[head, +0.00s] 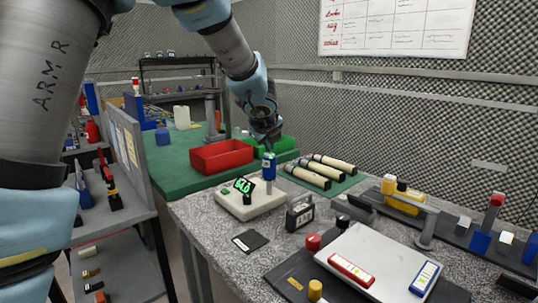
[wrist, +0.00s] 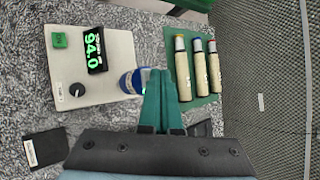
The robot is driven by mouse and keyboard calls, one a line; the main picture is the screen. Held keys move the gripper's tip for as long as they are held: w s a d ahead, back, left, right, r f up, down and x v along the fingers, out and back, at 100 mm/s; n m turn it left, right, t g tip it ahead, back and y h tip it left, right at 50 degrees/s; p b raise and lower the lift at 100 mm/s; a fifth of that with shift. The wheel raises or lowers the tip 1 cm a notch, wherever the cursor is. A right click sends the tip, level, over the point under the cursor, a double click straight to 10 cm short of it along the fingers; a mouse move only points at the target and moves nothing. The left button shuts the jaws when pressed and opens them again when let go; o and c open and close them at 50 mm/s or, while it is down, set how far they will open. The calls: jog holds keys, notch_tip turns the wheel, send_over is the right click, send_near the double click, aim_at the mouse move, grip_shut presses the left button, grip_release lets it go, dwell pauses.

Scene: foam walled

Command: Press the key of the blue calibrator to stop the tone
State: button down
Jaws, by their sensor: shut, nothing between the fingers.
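The blue calibrator (head: 269,168) is a small upright blue cylinder with a pale band. It stands at the right edge of a beige box, and in the wrist view its round body (wrist: 128,82) is partly hidden by my fingers. The box (head: 238,205) carries a tilted black display (head: 243,186); in the wrist view this display (wrist: 95,50) reads 94.0 in green. My gripper (head: 268,148) is shut and empty, pointing down just above the calibrator's top. In the wrist view its teal fingertips (wrist: 159,75) overlap the calibrator's right side. I cannot tell whether they touch it.
Several cream cylinders (head: 320,174) lie on a green mat right of the calibrator. A black device (head: 300,212) with a handle and a flat black square (head: 250,240) are in front. A red bin (head: 222,155) stands behind on a green bench. Bare speckled tabletop lies between.

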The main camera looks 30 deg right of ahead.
aim_at(269, 154)
dwell(0.4)
jog(key=shift+r+p, duration=0.4)
notch_tip(269, 154, up, 6)
jog(key=p, duration=0.6)
dwell(0.5)
